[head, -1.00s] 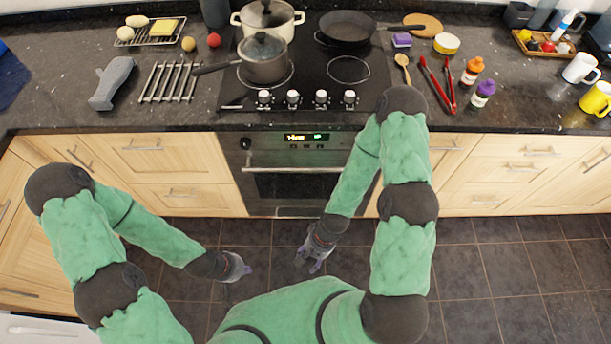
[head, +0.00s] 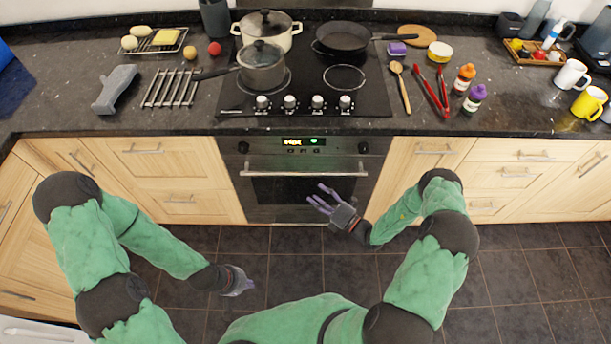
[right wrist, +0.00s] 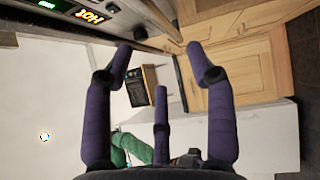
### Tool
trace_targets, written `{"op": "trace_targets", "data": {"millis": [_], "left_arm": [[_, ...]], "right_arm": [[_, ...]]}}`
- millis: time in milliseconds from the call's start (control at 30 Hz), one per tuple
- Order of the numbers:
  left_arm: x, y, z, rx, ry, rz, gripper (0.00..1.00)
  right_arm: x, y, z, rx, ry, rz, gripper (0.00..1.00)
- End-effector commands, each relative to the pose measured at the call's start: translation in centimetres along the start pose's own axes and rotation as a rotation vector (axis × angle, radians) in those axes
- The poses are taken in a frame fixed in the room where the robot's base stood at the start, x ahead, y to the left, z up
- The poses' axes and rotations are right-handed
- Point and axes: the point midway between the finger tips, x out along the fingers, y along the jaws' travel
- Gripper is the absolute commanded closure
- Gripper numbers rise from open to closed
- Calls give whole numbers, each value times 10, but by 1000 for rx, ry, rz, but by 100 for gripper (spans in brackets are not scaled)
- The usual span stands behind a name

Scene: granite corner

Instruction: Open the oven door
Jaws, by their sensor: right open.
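The oven (head: 262,150) is built in under the counter, with a lit display above its door. The oven door (head: 275,192) has dark glass and looks shut. Its handle (head: 280,173) is a horizontal silver bar across the top. My right gripper (head: 322,197) is open and empty, in front of the door and below the handle in the head view, apparently not touching it. In the right wrist view its purple fingers (right wrist: 165,62) are spread, with the display (right wrist: 88,15) at upper left. My left gripper (head: 245,284) hangs over the floor at lower left; its finger opening is unclear.
Wooden drawers and cupboards (head: 515,175) flank the oven. A pot (head: 262,68) and a frying pan (head: 342,38) stand on the hob above. The tiled floor (head: 520,270) in front is clear.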

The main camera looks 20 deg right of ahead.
Motion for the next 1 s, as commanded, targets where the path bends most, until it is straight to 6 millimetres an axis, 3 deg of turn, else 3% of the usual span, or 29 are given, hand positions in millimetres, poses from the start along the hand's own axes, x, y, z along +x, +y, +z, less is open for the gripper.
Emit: {"op": "trace_targets", "data": {"millis": [100,233,700,1000], "left_arm": [[0,0,0,0,0,0,100],[2,-1,0,0,0,0,100],[17,-6,-1,0,0,0,100],[21,-7,-1,0,0,0,100]], "right_arm": [[-5,-1,20,28,-82,21,44],[2,0,25,33,-96,27,44],[78,1,30,30,-91,27,44],[100,2,33,30,-93,25,44]]}}
